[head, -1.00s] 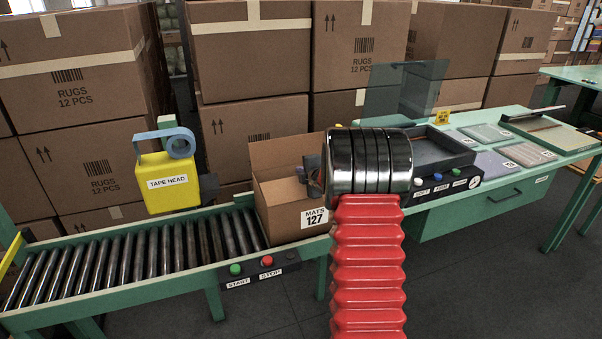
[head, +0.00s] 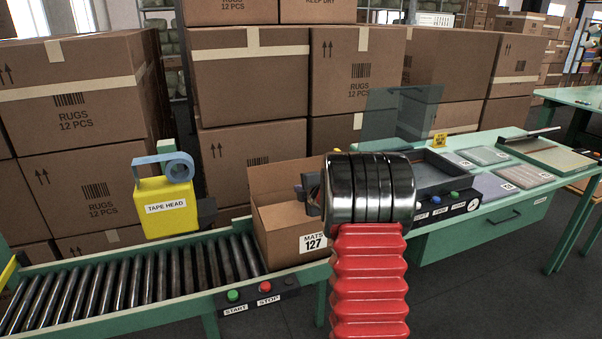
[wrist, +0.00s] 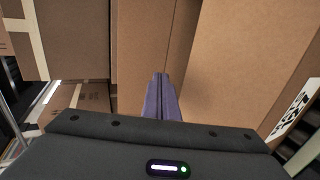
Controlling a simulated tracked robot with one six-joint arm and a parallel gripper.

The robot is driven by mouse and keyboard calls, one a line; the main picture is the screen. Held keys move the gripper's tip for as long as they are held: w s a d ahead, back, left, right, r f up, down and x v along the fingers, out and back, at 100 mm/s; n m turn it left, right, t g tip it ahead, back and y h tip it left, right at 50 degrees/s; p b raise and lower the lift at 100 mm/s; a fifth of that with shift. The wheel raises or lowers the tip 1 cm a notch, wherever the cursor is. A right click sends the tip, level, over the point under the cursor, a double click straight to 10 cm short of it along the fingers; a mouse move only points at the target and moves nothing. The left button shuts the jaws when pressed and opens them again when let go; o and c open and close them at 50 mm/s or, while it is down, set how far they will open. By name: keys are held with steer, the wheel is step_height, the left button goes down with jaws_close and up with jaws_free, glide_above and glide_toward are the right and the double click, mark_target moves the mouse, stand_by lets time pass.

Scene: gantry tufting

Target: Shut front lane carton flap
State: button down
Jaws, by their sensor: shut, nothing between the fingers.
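The open carton labelled MATS 127 (head: 280,238) stands on the green roller conveyor, at its right end. A brown flap (head: 283,178) stands raised along its far side. My arm's metal joint covers the carton's right part in the head view. My gripper is mostly hidden there, with a dark part showing over the carton opening beside the joint. In the wrist view my gripper (wrist: 161,76) has its purple fingers together and empty, pointing at brown cardboard panels (wrist: 225,60). I cannot tell whether the tips touch the cardboard. The white label (wrist: 292,112) shows at the right.
The yellow tape head (head: 166,195) stands over the empty rollers (head: 130,270) left of the carton. START and STOP buttons (head: 250,292) sit on the near rail. A clear panel (head: 400,112) and dark tray (head: 440,170) are to the right. Stacked RUGS cartons (head: 250,85) rise behind.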

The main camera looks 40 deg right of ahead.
mark_target(301, 204)
step_height(301, 204, up, 13)
steer(key=s, duration=0.2)
steer(key=shift+s+a+f, duration=0.15)
steer(key=shift+s+a, duration=0.05)
steer(key=shift+a, duration=0.1)
stand_by(0.5)
steer(key=s+a+r+m+g+h, duration=0.1)
steer(key=s+a+r+m, duration=0.35)
steer(key=a, duration=0.35)
steer(key=s+a+r+m+g+h, duration=0.1)
steer(key=s+a+r+m+h, duration=0.2)
steer(key=s+a, duration=0.4)
steer(key=s+a+f+m+g+y, duration=0.1)
steer(key=s+a+f, duration=0.3)
steer(key=s+a, duration=0.4)
steer(key=s+a+f+m+g+y, duration=0.2)
steer(key=s+a+f+m+y, duration=0.2)
steer(key=s+a, duration=0.5)
steer(key=s+a+f+m+g+y, duration=0.2)
steer(key=s+a+f, duration=0.3)
steer(key=s+a, duration=0.4)
steer(key=shift+a+y, duration=0.15)
steer(key=shift+y, duration=0.35)
